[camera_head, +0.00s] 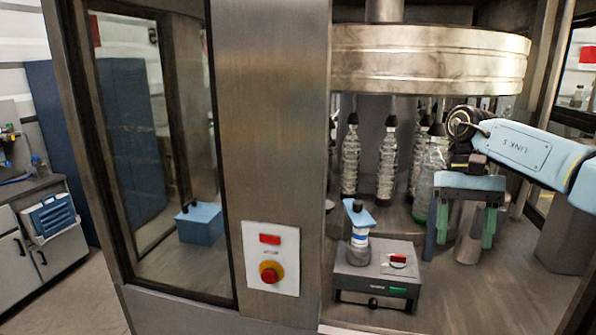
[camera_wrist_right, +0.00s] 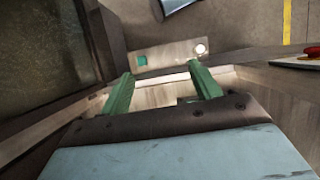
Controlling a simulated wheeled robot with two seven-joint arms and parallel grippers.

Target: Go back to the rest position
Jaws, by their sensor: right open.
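My right gripper (camera_head: 466,229) comes in from the right in the head view, pointing down inside the machine, in front of the bottles. Its green fingers are apart with nothing between them. In the right wrist view the open fingers (camera_wrist_right: 163,92) also show, with a pale machine edge beyond them. My left gripper does not show in either view.
A wide steel drum (camera_head: 430,60) hangs above several clear bottles (camera_head: 387,165). A grey device (camera_head: 375,272) with a small bottle on it stands left of the gripper. A steel post (camera_head: 275,120) carries a red stop button (camera_head: 270,272). A glass door stands at left.

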